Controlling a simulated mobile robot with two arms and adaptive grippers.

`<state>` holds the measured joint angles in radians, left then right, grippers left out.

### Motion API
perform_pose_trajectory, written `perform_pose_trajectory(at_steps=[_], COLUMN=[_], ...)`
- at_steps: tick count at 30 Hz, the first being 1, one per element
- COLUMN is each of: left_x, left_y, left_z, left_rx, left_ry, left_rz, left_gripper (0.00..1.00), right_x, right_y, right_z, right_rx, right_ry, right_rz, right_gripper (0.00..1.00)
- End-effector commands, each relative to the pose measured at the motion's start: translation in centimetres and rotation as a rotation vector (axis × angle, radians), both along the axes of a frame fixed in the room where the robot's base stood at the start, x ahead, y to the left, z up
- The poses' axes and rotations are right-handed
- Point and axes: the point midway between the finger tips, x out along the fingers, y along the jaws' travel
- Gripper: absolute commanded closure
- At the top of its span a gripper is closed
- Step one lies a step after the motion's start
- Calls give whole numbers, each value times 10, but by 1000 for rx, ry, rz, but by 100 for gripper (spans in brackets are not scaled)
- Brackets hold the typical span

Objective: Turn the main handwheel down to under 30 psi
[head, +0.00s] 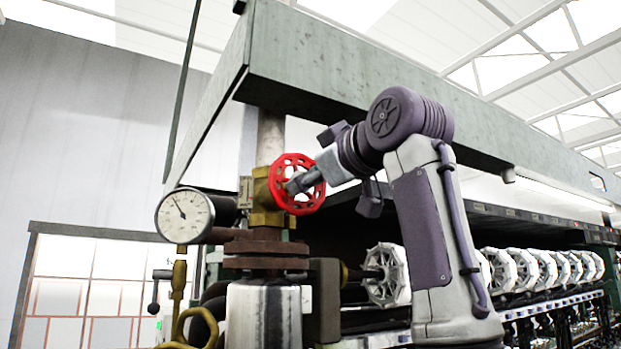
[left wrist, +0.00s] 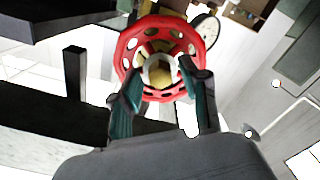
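The red main handwheel (head: 297,184) is on a brass valve at the front of the machine. It also shows in the left wrist view (left wrist: 126,43), with its pale hub between my fingers. My left gripper (head: 300,183) is at the wheel's face. In the left wrist view its two teal-padded fingers (left wrist: 161,72) stand apart on either side of the hub; firm contact is not clear. The round white pressure gauge (head: 185,216) is left of the valve; its dark needle points up and left. Its numbers are too small to read. My right gripper is not in view.
A rusty flange (head: 266,248) and a pale pipe (head: 270,135) are below and above the valve. A green beam (head: 350,75) runs overhead. White reels (head: 386,274) line the machine to the right. Brass tubing (head: 180,300) hangs below the gauge.

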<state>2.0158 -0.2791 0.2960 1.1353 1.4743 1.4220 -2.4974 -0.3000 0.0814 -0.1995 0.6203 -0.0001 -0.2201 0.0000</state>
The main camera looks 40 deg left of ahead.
Motion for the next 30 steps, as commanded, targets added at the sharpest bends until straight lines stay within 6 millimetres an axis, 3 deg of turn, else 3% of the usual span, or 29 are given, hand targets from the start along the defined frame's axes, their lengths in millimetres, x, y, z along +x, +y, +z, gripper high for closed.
perform_pose_trajectory(at_steps=[5,13,19,27,30], left_x=[0,0,0,0,-1], left_y=[0,0,0,0,0], left_z=[0,0,-2,-4,-5], left_rx=[0,-1,22,151,165], left_ry=[-1,-2,75,514,562], left_rz=[0,0,-2,-2,-1], left_gripper=[56,100,100,100,100], right_x=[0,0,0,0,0], right_y=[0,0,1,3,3], right_z=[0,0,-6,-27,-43], right_rx=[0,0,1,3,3], right_ry=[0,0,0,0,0], right_rz=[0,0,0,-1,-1], right_gripper=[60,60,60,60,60])
